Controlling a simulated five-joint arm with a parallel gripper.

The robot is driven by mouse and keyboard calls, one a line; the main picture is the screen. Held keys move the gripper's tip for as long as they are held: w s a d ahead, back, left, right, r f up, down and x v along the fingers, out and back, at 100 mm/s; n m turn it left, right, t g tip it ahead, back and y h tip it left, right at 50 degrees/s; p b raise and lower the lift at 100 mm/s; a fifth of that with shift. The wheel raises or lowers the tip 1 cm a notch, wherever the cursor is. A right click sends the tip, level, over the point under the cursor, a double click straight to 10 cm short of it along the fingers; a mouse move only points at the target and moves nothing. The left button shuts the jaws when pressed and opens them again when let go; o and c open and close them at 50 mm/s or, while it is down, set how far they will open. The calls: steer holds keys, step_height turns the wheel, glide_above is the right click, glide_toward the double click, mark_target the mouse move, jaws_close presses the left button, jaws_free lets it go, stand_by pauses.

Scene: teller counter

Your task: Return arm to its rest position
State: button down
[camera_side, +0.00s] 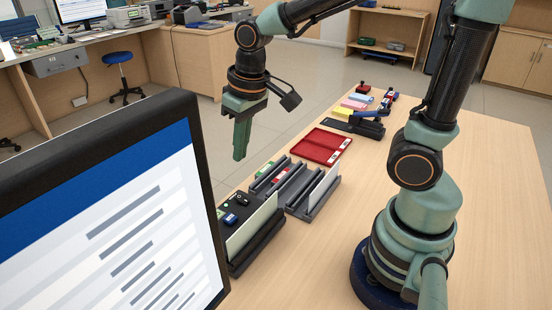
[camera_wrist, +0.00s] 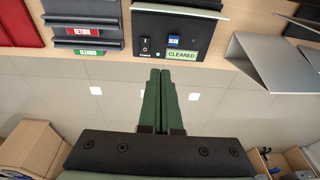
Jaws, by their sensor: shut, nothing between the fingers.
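My gripper (camera_side: 240,142) hangs at the far edge of the table, its green fingers pointing down and closed together. In the wrist view the two green fingers (camera_wrist: 160,78) lie side by side with nothing between them. A black scanner box (camera_side: 237,207) with a blue key and a white card standing in it is below my gripper in the side view. The box also shows in the wrist view (camera_wrist: 205,40) with a "CLEARED" label. My fingers look apart from everything on the table.
Grey slotted holders (camera_side: 290,180) stand beside the box, with a red tray (camera_side: 321,146) behind them. A stapler-like device (camera_side: 358,124) and coloured pads (camera_side: 345,108) lie farther back. A monitor (camera_side: 110,215) fills the lower left. The tabletop (camera_side: 490,190) on the right is bare.

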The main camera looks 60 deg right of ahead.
steer(key=s+d+r+t, duration=0.3)
steer(key=s+d+r, duration=0.1)
steer(key=s+r, duration=0.1)
steer(key=shift+d+r, duration=0.15)
steer(key=shift+d, duration=0.25)
stand_by(1.7)
